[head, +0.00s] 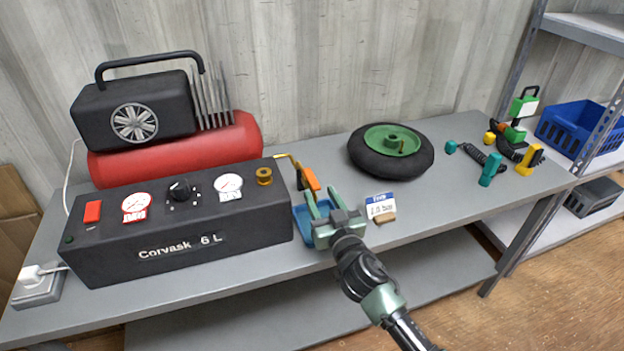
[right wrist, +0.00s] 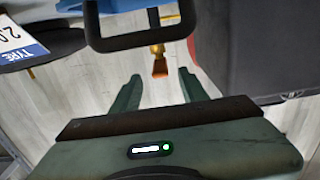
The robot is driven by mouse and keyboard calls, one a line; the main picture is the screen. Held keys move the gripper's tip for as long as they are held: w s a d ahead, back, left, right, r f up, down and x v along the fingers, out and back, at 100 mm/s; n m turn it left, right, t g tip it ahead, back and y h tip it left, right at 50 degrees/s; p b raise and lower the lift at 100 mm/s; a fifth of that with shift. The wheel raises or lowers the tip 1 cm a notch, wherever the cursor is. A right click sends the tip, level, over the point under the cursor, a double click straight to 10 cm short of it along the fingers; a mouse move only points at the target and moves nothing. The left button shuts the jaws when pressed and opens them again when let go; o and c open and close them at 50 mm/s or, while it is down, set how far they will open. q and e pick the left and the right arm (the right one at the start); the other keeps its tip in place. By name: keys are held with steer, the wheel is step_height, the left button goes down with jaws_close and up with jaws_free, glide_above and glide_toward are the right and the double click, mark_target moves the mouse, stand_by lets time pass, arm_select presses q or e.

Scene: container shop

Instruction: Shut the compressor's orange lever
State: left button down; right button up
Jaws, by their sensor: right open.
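The compressor has a black control box (head: 175,225) labelled Corvask 6 L, with a red tank (head: 180,150) behind it. Its orange lever (head: 312,180) sits on a brass outlet past the box's right end. In the right wrist view the lever (right wrist: 160,68) shows between the lines of my fingers, just beyond the tips. My right gripper (head: 319,194) is open and empty, its fingers pointing at the lever. It also shows in the right wrist view (right wrist: 158,82). I cannot tell whether it touches the lever. My left gripper is not in view.
A blue tray (head: 301,226) lies under my right gripper. A small pressure sign (head: 380,205) stands right of it. A black wheel with a green hub (head: 391,150) lies behind. Several tools, including a teal one (head: 489,170), lie farther right. The bench front right is clear.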

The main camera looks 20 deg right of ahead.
mark_target(317, 190)
steer(key=w, duration=0.2)
steer(key=shift+w+a+r, duration=0.1)
steer(key=shift+w+r, duration=0.1)
steer(key=shift+w, duration=0.2)
steer(key=shift+w+f, duration=0.2)
steer(key=shift+w, duration=1.2)
steer(key=c, duration=0.8)
jaws_close()
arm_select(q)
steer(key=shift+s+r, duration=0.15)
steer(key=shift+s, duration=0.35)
